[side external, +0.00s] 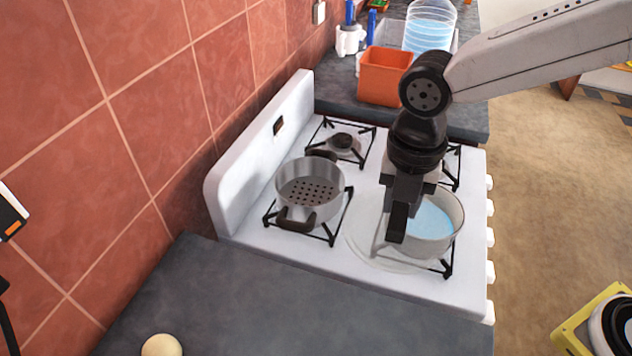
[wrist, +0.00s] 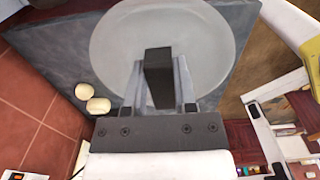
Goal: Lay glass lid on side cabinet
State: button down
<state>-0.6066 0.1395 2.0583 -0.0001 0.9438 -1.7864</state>
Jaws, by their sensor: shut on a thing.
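The glass lid (side external: 368,246) is a clear round disc over the front part of the white stove, beside and partly in front of a pot with blue liquid (side external: 430,222). My gripper (side external: 398,222) is shut on the lid. In the wrist view the lid (wrist: 205,40) is a pale see-through disc beyond my gripper (wrist: 158,75), with grey worktop showing around it. A grey cabinet top (side external: 290,305) adjoins the stove's near side; another grey top (side external: 462,118) lies at the far side.
A steel pot with a perforated insert (side external: 310,190) stands on the left burner. A pale round item (side external: 162,345) lies at the near edge; the near top is otherwise mostly clear.

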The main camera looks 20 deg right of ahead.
jog(key=s+a+f, duration=0.2)
jog(key=a+f, duration=0.2)
jog(key=a, duration=0.9)
jog(key=shift+w, duration=0.1)
jog(key=w+a+f, duration=0.2)
jog(key=w, duration=0.1)
jog(key=w+a+f, duration=0.6)
jog(key=shift+w+a+f, duration=0.35)
jog(key=shift+w+f, duration=0.15)
jog(key=shift+f, duration=0.15)
